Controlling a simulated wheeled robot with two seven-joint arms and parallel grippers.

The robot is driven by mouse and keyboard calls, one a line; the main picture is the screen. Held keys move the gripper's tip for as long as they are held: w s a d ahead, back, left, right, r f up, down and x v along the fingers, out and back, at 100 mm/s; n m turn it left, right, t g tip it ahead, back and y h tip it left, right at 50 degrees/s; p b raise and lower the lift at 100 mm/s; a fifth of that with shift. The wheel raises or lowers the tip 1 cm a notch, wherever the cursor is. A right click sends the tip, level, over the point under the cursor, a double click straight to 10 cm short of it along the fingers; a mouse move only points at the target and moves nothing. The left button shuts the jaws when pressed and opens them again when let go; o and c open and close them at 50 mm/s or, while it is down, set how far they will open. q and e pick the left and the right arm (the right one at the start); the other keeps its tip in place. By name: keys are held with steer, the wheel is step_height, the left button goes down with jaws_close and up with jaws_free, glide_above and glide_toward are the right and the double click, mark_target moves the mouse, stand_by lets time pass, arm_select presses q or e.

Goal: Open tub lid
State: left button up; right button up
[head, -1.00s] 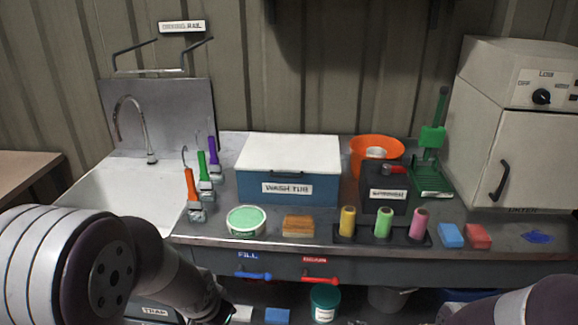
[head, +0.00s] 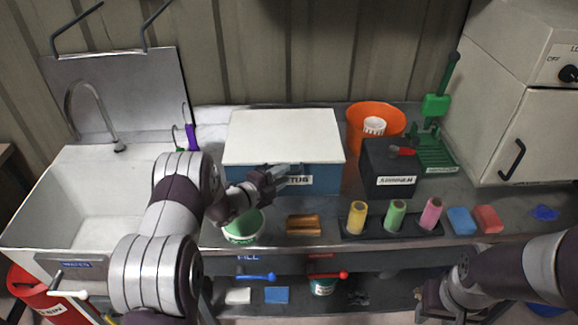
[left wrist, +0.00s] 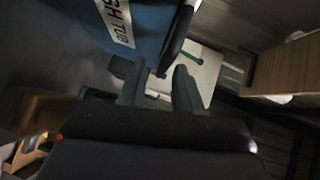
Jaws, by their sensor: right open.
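The wash tub (head: 328,178) is a blue box on the bench, and its white lid (head: 284,135) lies flat and closed on top. My left gripper (head: 288,175) is at the tub's front, just below the lid's front edge, and partly covers the label. In the left wrist view the blue tub wall (left wrist: 152,25) and its label show at the top. A dark bar, which looks like the handle (left wrist: 178,32), is just beyond my left fingertips (left wrist: 158,78). The fingers are apart with nothing clearly between them. My right gripper (head: 447,302) is open, low at the front right.
A green round container (head: 243,228) and a brown block (head: 303,225) sit in front of the tub. Spools (head: 395,216), a dark box (head: 388,165) and an orange bucket (head: 360,118) stand to its right. The sink (head: 85,190) is at left.

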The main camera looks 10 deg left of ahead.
arm_select(q)
steer(key=shift+w+d+f, duration=0.1)
steer(key=shift+w+d, duration=0.05)
steer(key=shift+w, duration=0.75)
steer(key=shift+d, duration=0.25)
steer(key=shift+w+d, duration=0.1)
steer(key=shift+w, duration=0.15)
steer(key=shift+f, duration=0.1)
jaws_close()
